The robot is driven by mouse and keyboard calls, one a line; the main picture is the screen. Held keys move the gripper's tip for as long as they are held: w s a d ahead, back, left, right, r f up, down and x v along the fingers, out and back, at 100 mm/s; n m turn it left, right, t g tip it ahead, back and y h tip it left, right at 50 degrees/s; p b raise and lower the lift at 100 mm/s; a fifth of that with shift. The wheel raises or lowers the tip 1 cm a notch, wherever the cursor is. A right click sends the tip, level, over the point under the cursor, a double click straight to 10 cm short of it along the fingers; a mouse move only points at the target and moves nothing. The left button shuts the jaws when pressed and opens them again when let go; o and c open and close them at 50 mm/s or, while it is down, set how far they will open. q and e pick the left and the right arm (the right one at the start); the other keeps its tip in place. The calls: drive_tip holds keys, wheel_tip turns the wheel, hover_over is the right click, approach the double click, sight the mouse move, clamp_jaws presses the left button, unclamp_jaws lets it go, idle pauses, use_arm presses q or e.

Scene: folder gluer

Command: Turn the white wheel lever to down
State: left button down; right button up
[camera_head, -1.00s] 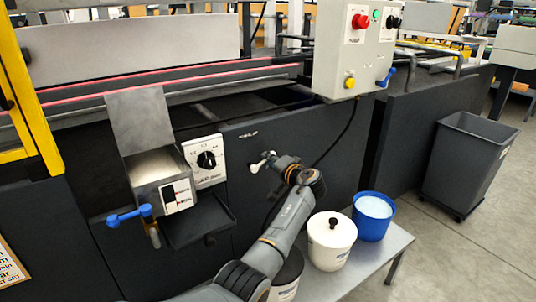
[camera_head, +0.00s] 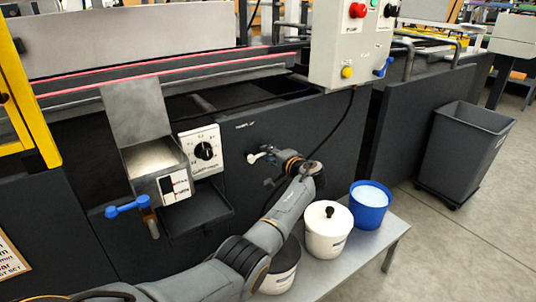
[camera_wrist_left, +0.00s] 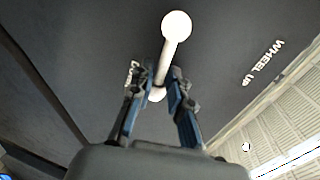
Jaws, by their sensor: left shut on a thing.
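The white wheel lever (camera_head: 257,157) sticks out from the dark front panel, right of the dial box. In the left wrist view its white round knob (camera_wrist_left: 177,26) and shaft show, with lettering "WHEEL UP" (camera_wrist_left: 263,63) to the right. Another label at the left is partly hidden by a finger. My left gripper (camera_wrist_left: 158,90) has its blue-padded fingers on both sides of the shaft, shut on it below the knob. In the head view my left gripper (camera_head: 283,160) is at the lever. My right gripper is not in view.
A white pot with lid (camera_head: 328,230) and a blue bucket (camera_head: 370,206) stand on a low metal bench (camera_head: 352,268) close to my left arm. A dial box (camera_head: 203,151) and a blue lever (camera_head: 127,207) are left. A control box (camera_head: 347,45) hangs above right.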

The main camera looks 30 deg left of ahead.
use_arm(q)
drive_tip(key=shift+r, duration=0.15)
drive_tip(key=c, duration=1.3)
unclamp_jaws()
drive_tip(key=shift+w, duration=0.15)
drive_tip(key=v, duration=1.2)
